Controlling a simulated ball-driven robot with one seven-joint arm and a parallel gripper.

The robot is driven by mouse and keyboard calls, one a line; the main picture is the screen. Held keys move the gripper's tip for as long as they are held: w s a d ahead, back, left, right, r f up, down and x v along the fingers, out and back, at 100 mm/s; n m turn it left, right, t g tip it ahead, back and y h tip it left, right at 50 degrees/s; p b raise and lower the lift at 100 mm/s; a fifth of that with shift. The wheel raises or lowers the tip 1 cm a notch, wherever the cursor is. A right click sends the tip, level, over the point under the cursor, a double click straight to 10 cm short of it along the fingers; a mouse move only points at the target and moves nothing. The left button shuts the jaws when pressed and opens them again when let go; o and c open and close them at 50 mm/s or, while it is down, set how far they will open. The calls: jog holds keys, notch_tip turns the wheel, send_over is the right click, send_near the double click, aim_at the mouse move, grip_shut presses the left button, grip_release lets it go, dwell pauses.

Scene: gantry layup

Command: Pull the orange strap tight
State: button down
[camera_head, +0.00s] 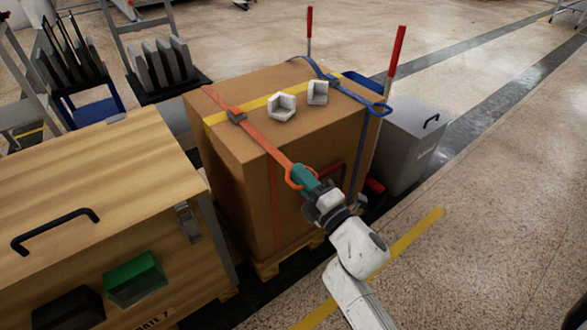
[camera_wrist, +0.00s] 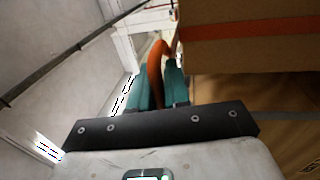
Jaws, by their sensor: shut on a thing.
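The orange strap (camera_head: 267,146) runs across the top of a large cardboard box (camera_head: 237,148), through a dark buckle (camera_head: 237,116), toward the box's near right top edge. The strap ends in an orange loop (camera_head: 291,178). My gripper (camera_head: 303,179), with teal fingers, is shut on this loop beside the box edge. In the wrist view the orange loop (camera_wrist: 157,60) stands between the two teal fingers (camera_wrist: 160,90). An orange strap length also hangs down the box's front face. The fingers partly hide the loop.
A blue strap (camera_head: 350,92) and a yellow band (camera_head: 245,107) also cross the box top, with two pale corner pieces (camera_head: 282,106) there. Red-tipped poles (camera_head: 395,52) stand behind. A wooden crate (camera_head: 90,190) is at left, a grey bin (camera_head: 410,140) at right. Open floor lies right.

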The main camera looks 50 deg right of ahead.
jog(key=shift+s+f, duration=0.1)
jog(key=shift+f, duration=0.05)
jog(key=c, duration=1.2)
grip_release()
jog(key=v, duration=1)
jog(key=shift+s+a, duration=0.1)
jog(key=shift+s, duration=0.3)
